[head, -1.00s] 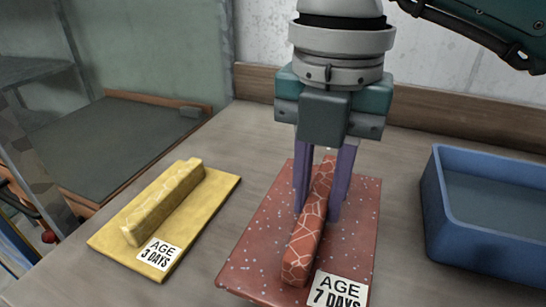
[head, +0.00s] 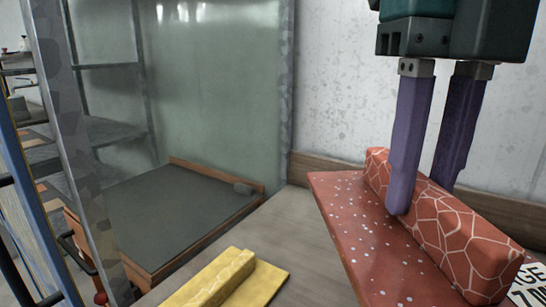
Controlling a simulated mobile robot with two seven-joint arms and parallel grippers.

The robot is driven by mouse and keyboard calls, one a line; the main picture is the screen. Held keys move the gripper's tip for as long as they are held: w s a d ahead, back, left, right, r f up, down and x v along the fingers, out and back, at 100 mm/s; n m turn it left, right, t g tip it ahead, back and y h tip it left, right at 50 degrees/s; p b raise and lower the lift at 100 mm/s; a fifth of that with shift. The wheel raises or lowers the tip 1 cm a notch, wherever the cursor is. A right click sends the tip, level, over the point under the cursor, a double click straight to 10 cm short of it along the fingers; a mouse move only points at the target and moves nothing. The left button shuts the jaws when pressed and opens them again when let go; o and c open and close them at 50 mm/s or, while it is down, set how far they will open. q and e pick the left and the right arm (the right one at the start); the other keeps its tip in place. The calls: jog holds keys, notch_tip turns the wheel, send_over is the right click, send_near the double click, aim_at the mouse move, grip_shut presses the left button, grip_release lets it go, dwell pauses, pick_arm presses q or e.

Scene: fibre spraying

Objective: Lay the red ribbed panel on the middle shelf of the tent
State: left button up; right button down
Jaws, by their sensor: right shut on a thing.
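The red ribbed panel (head: 345,217) is a speckled flat board with a thick rib (head: 440,226) patterned in pale cracks. My right gripper (head: 432,195) is shut on the rib, its two purple fingers on either side of it. The panel hangs in the air above the bench, at the right of the head view. A label at its lower right corner is partly cut off. The tent (head: 205,85), with a metal frame and translucent sheeting, stands at the left. Inside are a dark wood-edged surface (head: 180,222) and a grey shelf (head: 118,130) higher up. My left gripper is not in view.
A yellow ribbed panel (head: 262,285) lies on the bench (head: 300,232) at the bottom, partly cut off. A metal post (head: 65,120) stands at the tent's near left.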

jog(key=n, duration=0.1)
jog(key=r+n, duration=0.1)
jog(key=n, duration=0.1)
jog(key=d+r+n+p, duration=0.1)
jog(key=n, duration=0.1)
jog(key=shift+s, duration=0.1)
jog(key=n, duration=0.1)
jog(key=r+n+p, duration=0.1)
jog(key=n, duration=0.2)
jog(key=shift+s+d+r+n, duration=0.1)
jog(key=shift+d+r+n, duration=0.1)
jog(key=shift+d+n, duration=0.2)
jog(key=n, duration=0.2)
jog(key=r+n+p, duration=0.1)
jog(key=n, duration=0.1)
jog(key=d+r+n+p, duration=0.1)
jog(key=n, duration=0.2)
jog(key=shift+s, duration=0.25)
jog(key=s+d+r+n+p, duration=0.1)
jog(key=r+n+p, duration=0.5)
jog(key=r+p, duration=0.7)
jog(key=s+d+r+n+p, duration=0.1)
jog(key=s+r+n+p, duration=0.2)
jog(key=r+p, duration=1.1)
jog(key=s+r+n+p, duration=0.3)
jog(key=r+n+p, duration=0.6)
jog(key=r+p, duration=0.4)
jog(key=shift+d+r+n+p, duration=0.3)
jog(key=shift+d+p, duration=0.1)
jog(key=shift+p, duration=0.55)
